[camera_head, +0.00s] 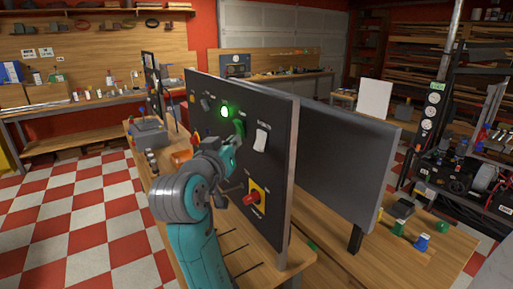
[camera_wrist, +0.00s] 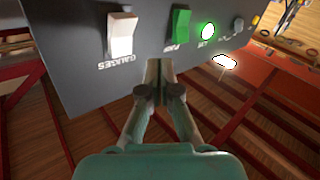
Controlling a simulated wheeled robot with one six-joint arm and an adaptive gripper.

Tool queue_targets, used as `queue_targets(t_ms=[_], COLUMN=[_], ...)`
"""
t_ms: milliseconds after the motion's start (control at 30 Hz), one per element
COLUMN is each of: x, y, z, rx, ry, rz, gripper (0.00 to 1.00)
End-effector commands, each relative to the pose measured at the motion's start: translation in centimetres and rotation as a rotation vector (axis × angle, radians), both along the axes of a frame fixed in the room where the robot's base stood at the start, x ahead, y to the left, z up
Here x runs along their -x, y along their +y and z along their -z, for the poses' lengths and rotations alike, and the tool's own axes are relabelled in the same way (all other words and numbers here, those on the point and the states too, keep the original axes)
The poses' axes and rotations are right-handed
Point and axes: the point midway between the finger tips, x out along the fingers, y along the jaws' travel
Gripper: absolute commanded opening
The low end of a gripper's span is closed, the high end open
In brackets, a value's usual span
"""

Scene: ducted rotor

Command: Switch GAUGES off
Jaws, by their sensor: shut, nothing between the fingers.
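The GAUGES switch (camera_wrist: 121,36) is a white rocker on a dark upright panel (camera_wrist: 70,60), with its label beneath it in the wrist view. In the head view the white switch (camera_head: 261,140) is to the right of a green one (camera_head: 239,127). I cannot tell surely which end is pressed in. My gripper (camera_wrist: 160,66) is shut and empty, its tips below the panel's switches in the wrist view, between the white and green switches sideways and apart from the white one. In the head view my arm mostly hides the gripper.
A green rocker (camera_wrist: 179,27) and a lit green lamp (camera_wrist: 208,31) are beside the white switch. A red knob on a yellow plate (camera_head: 252,198) is lower on the panel. A second dark panel (camera_head: 340,155) stands behind. Small coloured items lie on the bench (camera_head: 430,262) at right.

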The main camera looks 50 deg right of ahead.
Motion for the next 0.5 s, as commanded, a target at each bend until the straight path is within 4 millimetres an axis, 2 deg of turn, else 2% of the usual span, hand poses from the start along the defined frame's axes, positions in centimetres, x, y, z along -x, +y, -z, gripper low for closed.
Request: queue_targets(t_ms=[200, 500], x=[0.6, 0.9], y=[-2.1, -3.2], z=[1.0, 1.6], rx=[0.001, -0.001], ry=[0.001, 0.0], rz=[0.002, 0.0], gripper=[0.0, 0.0])
